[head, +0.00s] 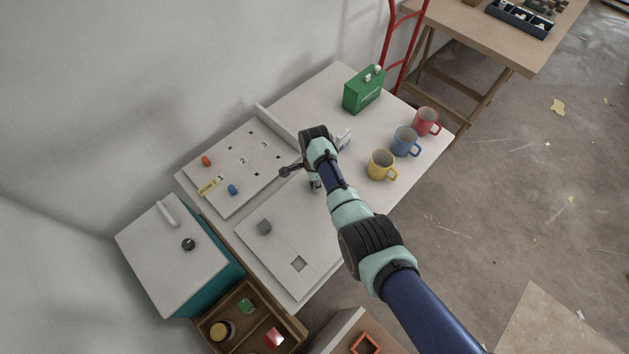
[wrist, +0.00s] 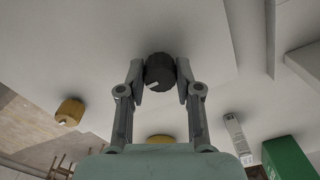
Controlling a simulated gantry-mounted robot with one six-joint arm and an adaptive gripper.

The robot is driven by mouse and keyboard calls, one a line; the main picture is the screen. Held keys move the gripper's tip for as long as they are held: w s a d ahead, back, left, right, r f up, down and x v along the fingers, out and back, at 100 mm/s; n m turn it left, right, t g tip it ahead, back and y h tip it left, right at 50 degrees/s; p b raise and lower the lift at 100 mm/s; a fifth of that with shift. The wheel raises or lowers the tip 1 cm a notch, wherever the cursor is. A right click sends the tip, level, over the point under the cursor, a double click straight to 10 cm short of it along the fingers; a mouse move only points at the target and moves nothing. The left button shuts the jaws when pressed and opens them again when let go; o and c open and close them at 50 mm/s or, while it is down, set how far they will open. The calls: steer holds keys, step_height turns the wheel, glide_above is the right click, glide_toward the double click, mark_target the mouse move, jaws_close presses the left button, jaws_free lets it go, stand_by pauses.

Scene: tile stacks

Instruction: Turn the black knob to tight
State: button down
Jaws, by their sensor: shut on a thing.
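The black knob (wrist: 160,72) is round and dark, with a short white mark on its face toward the lower left in the wrist view. It sits against a pale panel (wrist: 90,30). My gripper (wrist: 161,82) is shut on the knob, with one finger against each side. In the head view my gripper (head: 316,184) is low over the table, mostly behind my own arm, and the held knob is hidden there. No tight marking can be read in either view.
Yellow (head: 381,165), blue (head: 405,141) and red (head: 426,121) mugs stand right of my arm. A green box (head: 364,92) stands behind. A board with orange and blue pegs (head: 232,190) lies left. Another dark knob (head: 188,244) sits on the teal cabinet.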

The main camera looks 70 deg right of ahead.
steer(key=shift+r, duration=0.15)
steer(key=c, duration=0.8)
jaws_free()
steer(key=shift+o, duration=0.2)
step_height(320, 180, up, 12)
